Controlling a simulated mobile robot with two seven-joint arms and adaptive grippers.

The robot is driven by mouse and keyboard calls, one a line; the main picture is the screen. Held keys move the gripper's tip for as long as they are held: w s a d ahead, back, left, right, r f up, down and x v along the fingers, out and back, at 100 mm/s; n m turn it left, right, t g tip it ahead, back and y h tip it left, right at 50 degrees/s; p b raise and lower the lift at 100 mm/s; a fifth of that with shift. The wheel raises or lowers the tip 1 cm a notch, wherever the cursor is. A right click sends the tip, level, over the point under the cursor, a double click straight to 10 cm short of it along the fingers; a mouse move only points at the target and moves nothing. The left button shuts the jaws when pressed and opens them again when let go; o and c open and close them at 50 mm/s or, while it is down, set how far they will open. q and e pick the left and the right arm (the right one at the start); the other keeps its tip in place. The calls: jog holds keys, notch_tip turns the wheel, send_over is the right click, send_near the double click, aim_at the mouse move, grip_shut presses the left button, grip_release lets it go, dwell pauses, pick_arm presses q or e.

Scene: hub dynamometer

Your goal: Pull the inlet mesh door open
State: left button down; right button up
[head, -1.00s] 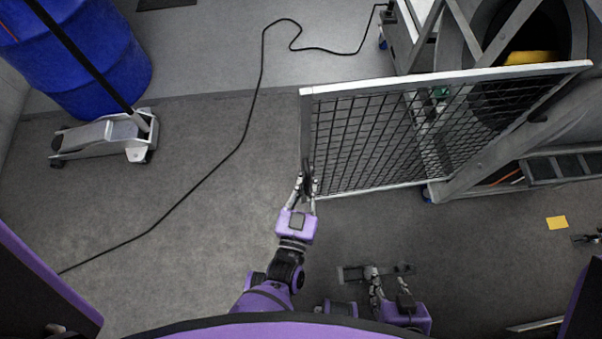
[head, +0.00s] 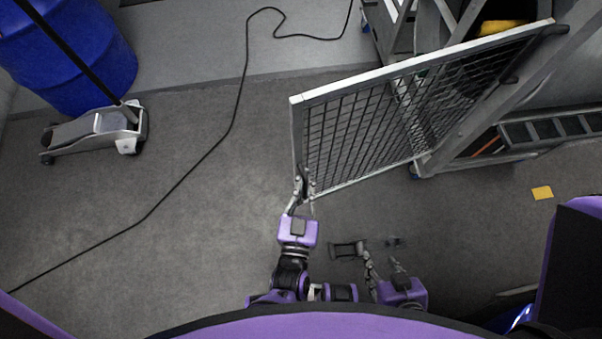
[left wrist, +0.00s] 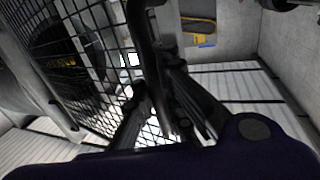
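The inlet mesh door (head: 345,92) is a pale metal frame with dark wire mesh. It stands swung out at an angle from the machine at the right. A dark upright handle (head: 299,172) is on its free edge. My left gripper (head: 304,184) is closed around this handle. In the left wrist view the fingers (left wrist: 160,95) lie on both sides of the dark handle bar (left wrist: 143,40), with the mesh (left wrist: 80,60) behind. My right gripper (head: 384,261) is low in the head view, apart from the door, its fingers spread and empty.
The grey machine frame (head: 470,125) with a round dark opening stands at the right. A floor jack (head: 95,132) and blue drum (head: 65,50) are at the left. A black cable (head: 190,170) crosses the floor.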

pick_arm(q)
jog(key=shift+a+f, duration=0.15)
jog(key=shift+a, duration=0.5)
jog(key=c, duration=1.8)
grip_release()
jog(key=shift+s+a, duration=0.1)
jog(key=shift+d, duration=0.25)
